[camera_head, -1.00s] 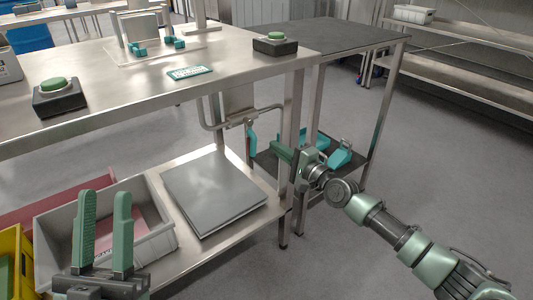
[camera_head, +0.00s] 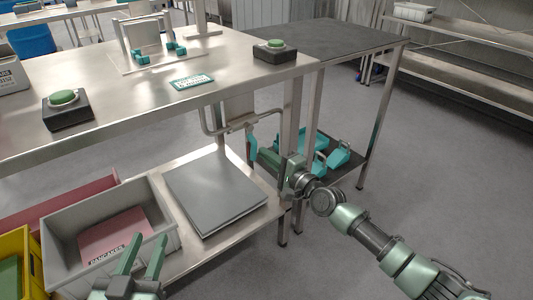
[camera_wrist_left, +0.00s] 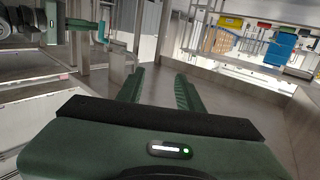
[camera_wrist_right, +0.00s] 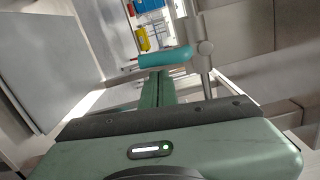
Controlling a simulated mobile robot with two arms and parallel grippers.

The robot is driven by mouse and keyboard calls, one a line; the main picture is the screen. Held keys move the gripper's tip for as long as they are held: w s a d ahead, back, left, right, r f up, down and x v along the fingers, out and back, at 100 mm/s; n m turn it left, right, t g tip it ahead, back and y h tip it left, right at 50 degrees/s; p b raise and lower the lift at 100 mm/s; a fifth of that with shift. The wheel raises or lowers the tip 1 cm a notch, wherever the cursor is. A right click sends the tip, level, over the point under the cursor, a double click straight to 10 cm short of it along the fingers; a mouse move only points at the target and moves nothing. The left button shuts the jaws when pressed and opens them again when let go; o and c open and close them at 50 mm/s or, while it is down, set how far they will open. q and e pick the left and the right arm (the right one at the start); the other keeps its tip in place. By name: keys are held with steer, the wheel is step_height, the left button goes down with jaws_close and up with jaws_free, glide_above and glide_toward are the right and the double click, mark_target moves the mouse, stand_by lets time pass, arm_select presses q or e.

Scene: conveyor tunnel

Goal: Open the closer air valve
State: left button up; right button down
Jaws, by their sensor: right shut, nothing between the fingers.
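The air valve has a teal lever handle (camera_head: 252,148) on a grey pipe (camera_head: 229,128) under the near steel table. The handle hangs downward in the head view. In the right wrist view the teal handle (camera_wrist_right: 165,58) lies across the picture, just beyond my fingertips. My right gripper (camera_head: 262,155) is shut and empty, its tips right beside the handle; I cannot tell whether they touch it. Its shut fingers also show in the right wrist view (camera_wrist_right: 158,76). My left gripper (camera_head: 148,242) is open and empty, in front of the grey bin, far from the valve.
The table leg (camera_head: 290,120) stands close to my right gripper. A grey plate (camera_head: 214,190) lies on the lower shelf beside a grey bin (camera_head: 60,215). Green push buttons (camera_head: 65,98) stand on the tabletop. Teal items (camera_head: 338,155) lie on the dark side shelf.

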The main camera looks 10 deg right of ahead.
mark_target(254, 159)
arm_select(q)
steer(key=shift+f, duration=0.2)
arm_select(e)
steer(key=shift+a, duration=0.1)
